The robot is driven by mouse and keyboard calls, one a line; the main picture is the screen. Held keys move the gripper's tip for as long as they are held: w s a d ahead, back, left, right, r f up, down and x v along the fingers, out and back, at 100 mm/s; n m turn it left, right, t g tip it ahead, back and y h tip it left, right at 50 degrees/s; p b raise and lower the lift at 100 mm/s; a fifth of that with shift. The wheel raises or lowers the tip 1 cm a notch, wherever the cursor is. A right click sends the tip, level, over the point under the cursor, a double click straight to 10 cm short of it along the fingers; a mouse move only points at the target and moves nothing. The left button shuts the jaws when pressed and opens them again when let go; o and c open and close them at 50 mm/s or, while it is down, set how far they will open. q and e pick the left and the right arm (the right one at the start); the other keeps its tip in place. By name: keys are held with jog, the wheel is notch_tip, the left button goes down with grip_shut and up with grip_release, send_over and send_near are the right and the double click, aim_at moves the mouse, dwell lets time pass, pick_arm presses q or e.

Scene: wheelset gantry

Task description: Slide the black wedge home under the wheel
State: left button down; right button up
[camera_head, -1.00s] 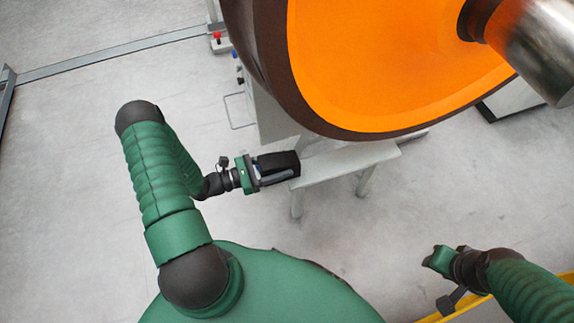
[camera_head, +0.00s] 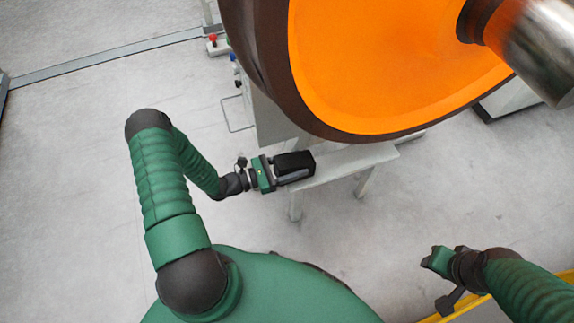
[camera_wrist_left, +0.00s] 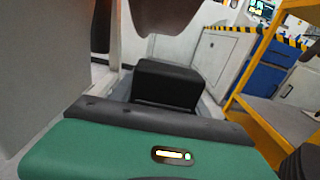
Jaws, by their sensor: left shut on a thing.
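The black wedge (camera_head: 295,161) is held by my left gripper (camera_head: 290,176), which is shut on it. The wedge is over the left part of the pale bench (camera_head: 352,160), below the wheel (camera_head: 400,60) in the head view. The wheel has an orange face and a dark brown rim. In the left wrist view the wedge (camera_wrist_left: 168,82) is just beyond the green gripper body, and the wheel's dark rim (camera_wrist_left: 165,14) hangs above it. Whether wedge and wheel touch cannot be told. My right gripper (camera_head: 438,262) is at lower right, away from the bench; its jaws are unclear.
A metal axle (camera_head: 530,50) sticks out at the upper right. A grey cabinet or post (camera_head: 270,118) stands behind the bench. A yellow frame (camera_wrist_left: 250,62) is at right in the left wrist view. The floor (camera_head: 70,170) at left is clear.

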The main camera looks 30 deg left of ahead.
aim_at(305, 163)
pick_arm(q)
jog(key=shift+w+d+f, duration=0.25)
jog(key=shift+w+d, duration=0.25)
jog(key=shift+w, duration=0.15)
jog(key=shift+w+d+f, duration=0.2)
jog(key=shift+w+d, duration=0.3)
jog(key=shift+w, duration=0.1)
jog(key=shift+x, duration=2.65)
jog(key=shift+b+x, duration=0.4)
jog(key=shift+x, duration=3.45)
jog(key=shift+f, duration=0.15)
jog(key=shift+c, duration=2.4)
grip_release()
